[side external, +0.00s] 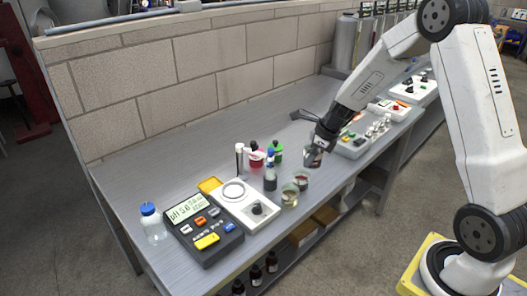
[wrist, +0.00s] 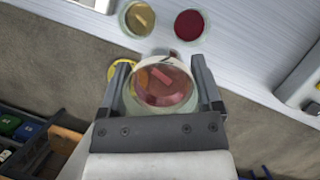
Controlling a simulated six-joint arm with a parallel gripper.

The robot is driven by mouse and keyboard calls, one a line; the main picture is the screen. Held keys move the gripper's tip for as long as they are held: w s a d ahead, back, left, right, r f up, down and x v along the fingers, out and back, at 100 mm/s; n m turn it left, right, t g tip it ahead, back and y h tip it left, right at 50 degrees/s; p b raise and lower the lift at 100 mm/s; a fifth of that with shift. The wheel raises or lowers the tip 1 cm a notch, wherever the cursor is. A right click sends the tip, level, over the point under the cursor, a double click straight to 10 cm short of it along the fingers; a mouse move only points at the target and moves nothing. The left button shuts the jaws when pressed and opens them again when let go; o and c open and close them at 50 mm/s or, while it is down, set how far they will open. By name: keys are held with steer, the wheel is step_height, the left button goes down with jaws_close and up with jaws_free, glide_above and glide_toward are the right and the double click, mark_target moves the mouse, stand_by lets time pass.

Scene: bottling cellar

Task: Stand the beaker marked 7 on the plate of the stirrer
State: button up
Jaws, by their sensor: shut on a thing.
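My gripper (side external: 319,140) is shut on a clear glass beaker (side external: 313,156), holding it above the bench near its front edge. In the wrist view the beaker (wrist: 166,90) sits between the two fingers of my gripper (wrist: 163,84), with reddish and yellowish tones seen through it. I cannot read a number on it. The stirrer (side external: 249,204) is a white box with a dark knob, on the bench left of my gripper. Its round pale plate (side external: 234,191) is bare. A yellow piece stands behind it.
Two other beakers stand on the bench, one yellowish (side external: 289,197) and one reddish (side external: 301,180). A pH meter (side external: 205,235) and a blue-capped bottle (side external: 152,223) stand left. A block wall backs the bench.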

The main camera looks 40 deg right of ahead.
step_height(320, 180, up, 4)
steer(key=shift+r, duration=0.2)
steer(key=w+a+n, duration=0.3)
steer(key=w+a, duration=0.5)
steer(key=w, duration=0.2)
steer(key=n+g+y, duration=0.1)
steer(key=n, duration=0.1)
glide_above(227, 192)
steer(key=d, duration=0.1)
step_height(227, 192, down, 7)
steer(key=shift+s+d+f, duration=0.15)
steer(key=shift+s+f, duration=0.25)
steer(key=shift+f, duration=0.3)
steer(key=shift+f, duration=0.1)
steer(key=shift+f, duration=1.95)
steer(key=shift+f, duration=1.05)
stand_by(0.9)
steer(key=o, duration=1.1)
